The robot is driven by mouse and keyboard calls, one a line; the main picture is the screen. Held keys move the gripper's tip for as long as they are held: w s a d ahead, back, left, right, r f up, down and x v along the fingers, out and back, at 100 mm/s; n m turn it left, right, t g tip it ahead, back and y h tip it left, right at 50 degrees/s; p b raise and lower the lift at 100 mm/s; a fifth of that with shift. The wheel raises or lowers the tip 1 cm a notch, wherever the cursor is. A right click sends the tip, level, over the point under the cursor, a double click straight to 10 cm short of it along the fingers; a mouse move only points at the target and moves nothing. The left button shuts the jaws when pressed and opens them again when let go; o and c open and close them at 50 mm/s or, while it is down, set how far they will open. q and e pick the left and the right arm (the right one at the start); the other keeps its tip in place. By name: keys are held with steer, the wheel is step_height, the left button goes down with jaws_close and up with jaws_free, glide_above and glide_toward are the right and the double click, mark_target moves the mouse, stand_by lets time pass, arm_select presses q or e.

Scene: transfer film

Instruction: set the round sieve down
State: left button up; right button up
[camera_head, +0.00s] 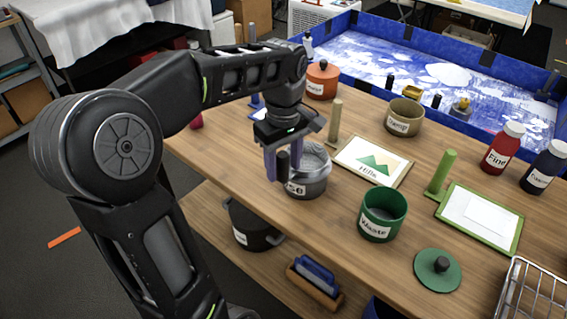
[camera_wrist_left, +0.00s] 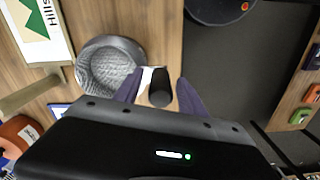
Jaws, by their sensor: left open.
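The round sieve (camera_head: 313,158) is a grey mesh bowl. It sits in the mouth of a grey pot (camera_head: 312,187) with a partly hidden white label, near the table's front edge. In the left wrist view the sieve (camera_wrist_left: 110,66) shows with a dark rim around its mesh. A black handle (camera_wrist_left: 160,90) sticks out from it toward my gripper. My left gripper (camera_head: 284,162) is open, with its purple fingers on either side of the handle and gaps visible between. How the sieve rests inside the pot is partly hidden. My right gripper is out of view.
A framed hills picture (camera_head: 372,162), a green Waste pot (camera_head: 382,214) and a green lid (camera_head: 437,270) lie to the right. A tan pot (camera_head: 404,118) and an orange pot (camera_head: 322,80) stand behind. A dark pot (camera_head: 251,226) is on the lower shelf.

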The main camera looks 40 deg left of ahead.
mark_target(284, 154)
arm_select(q)
steer(key=shift+r, duration=0.15)
steer(key=shift+r+p, duration=0.6)
steer(key=shift+r, duration=0.1)
step_height(284, 154, up, 3)
steer(key=shift+f, duration=0.15)
step_height(284, 154, up, 7)
steer(key=p, duration=0.5)
steer(key=shift+f, duration=0.1)
steer(key=shift+s+a, duration=0.1)
steer(key=shift+r+p, duration=0.8)
steer(key=shift+r, duration=0.2)
steer(key=shift+f, duration=0.1)
